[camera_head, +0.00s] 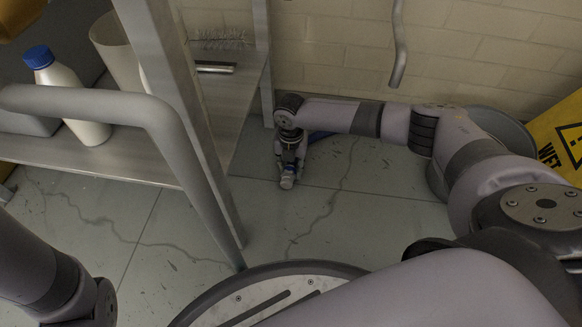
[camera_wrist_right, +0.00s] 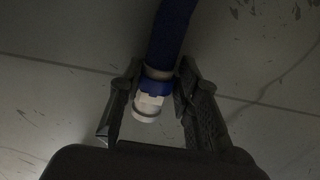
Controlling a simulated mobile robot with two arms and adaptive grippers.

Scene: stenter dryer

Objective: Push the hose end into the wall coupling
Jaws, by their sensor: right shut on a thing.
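My right gripper (camera_head: 288,180) points down over the floor, beside the shelf frame's leg. It is shut on the hose end (camera_wrist_right: 152,94), which has a white tip and a blue collar. In the right wrist view the gripper's fingers (camera_wrist_right: 160,78) stand on both sides of the hose end. The blue hose (camera_wrist_right: 173,35) runs up from it in that view. A short piece of the hose (camera_head: 318,136) shows behind my right arm in the head view. I cannot make out the wall coupling. My left gripper is out of view; only part of its arm shows.
A metal shelf (camera_head: 140,158) with a white blue-capped bottle (camera_head: 68,90) and a beige container (camera_head: 116,48) stands at left. A grey pipe (camera_head: 400,45) hangs by the brick wall. A yellow wet-floor sign (camera_head: 560,135) is at right. Cracked tile floor (camera_head: 260,215) is clear in the middle.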

